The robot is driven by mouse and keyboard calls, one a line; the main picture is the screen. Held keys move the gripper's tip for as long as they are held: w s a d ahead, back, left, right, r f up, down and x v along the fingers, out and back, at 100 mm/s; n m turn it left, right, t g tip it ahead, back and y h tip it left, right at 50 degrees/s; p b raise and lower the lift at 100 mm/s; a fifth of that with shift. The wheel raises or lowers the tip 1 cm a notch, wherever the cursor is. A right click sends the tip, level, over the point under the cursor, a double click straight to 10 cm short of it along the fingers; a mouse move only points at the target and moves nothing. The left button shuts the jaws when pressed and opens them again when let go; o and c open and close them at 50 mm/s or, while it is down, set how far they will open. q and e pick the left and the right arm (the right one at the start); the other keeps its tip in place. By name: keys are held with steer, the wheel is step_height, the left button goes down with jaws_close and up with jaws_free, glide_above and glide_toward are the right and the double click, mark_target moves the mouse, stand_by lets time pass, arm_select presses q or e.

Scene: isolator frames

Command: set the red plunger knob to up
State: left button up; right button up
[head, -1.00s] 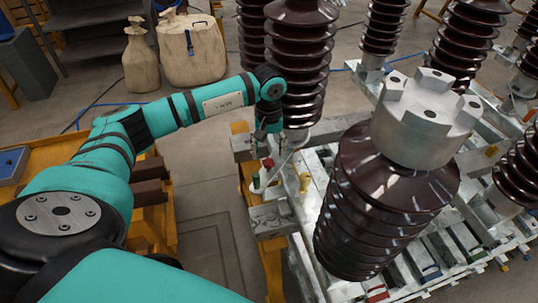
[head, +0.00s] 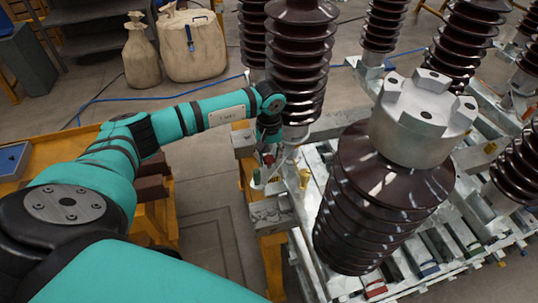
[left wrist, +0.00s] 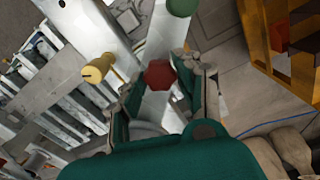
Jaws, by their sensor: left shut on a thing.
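The red plunger knob (head: 268,158) stands on the near left end of the metal frame, beside a green knob (head: 257,178) and a yellow knob (head: 304,178). In the left wrist view the red knob (left wrist: 160,75) is between my left fingertips. My left gripper (head: 268,146) comes down from above and is shut on it; the gripper's body hides part of the contact in the head view. The green knob (left wrist: 183,5) and the yellow knob (left wrist: 97,69) are clear of the fingers in the wrist view. My right gripper is not in view.
A large brown ribbed insulator with a silver cap (head: 424,112) stands right of the knobs. Another brown insulator (head: 301,60) rises close behind my left gripper. A yellow workbench (head: 100,143) lies under my left arm. Bags (head: 191,45) stand on the floor behind.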

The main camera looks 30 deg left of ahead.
mark_target(269, 158)
arm_select(q)
jaws_close()
steer(key=shift+r, duration=0.1)
steer(key=shift+w+r, duration=0.15)
steer(key=shift+r, duration=0.9)
steer(key=o, duration=0.9)
jaws_free()
steer(key=shift+o, duration=0.2)
step_height(269, 158, up, 12)
